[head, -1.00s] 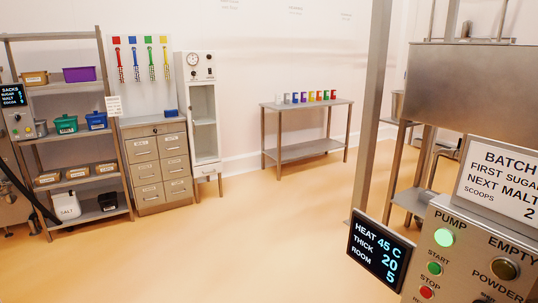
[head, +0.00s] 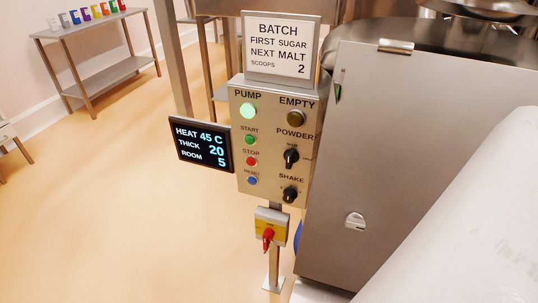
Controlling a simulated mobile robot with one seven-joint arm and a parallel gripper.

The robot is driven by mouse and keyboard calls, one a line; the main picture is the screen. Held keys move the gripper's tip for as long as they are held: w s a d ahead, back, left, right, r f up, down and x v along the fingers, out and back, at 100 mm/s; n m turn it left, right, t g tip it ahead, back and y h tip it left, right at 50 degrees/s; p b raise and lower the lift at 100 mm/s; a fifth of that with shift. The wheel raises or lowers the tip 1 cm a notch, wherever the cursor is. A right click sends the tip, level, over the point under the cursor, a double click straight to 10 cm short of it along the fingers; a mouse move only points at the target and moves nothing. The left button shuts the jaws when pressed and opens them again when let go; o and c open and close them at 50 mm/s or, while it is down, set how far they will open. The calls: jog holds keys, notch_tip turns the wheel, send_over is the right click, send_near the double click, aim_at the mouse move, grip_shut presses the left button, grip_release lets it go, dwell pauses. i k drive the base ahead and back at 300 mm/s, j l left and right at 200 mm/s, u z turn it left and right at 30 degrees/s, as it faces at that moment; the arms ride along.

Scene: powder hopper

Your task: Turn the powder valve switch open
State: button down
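The powder switch (head: 291,156) is a black rotary knob on the steel control panel (head: 270,180), under the label POWDER. Its handle stands roughly upright with a slight tilt. The small marks around it are too small to read surely. A similar black knob, the SHAKE switch (head: 290,195), sits right below it. My gripper is not in view, and nothing touches the powder switch.
The panel also has a lit green PUMP lamp (head: 248,111), a dark EMPTY lamp (head: 296,118) and START, STOP and RESET buttons. A red-handled switch (head: 268,238) hangs below. A display (head: 200,144) stands left, a steel cabinet (head: 370,150) right. Floor at left is clear.

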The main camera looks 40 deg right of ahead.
aim_at(291, 156)
jog(key=z, duration=1.2)
jog(key=j+u, duration=0.1)
jog(key=j, duration=0.4)
jog(key=i+j+u, duration=0.1)
jog(key=j, duration=0.4)
jog(key=i+j, duration=0.2)
jog(key=j, duration=0.3)
jog(key=k+u, duration=0.05)
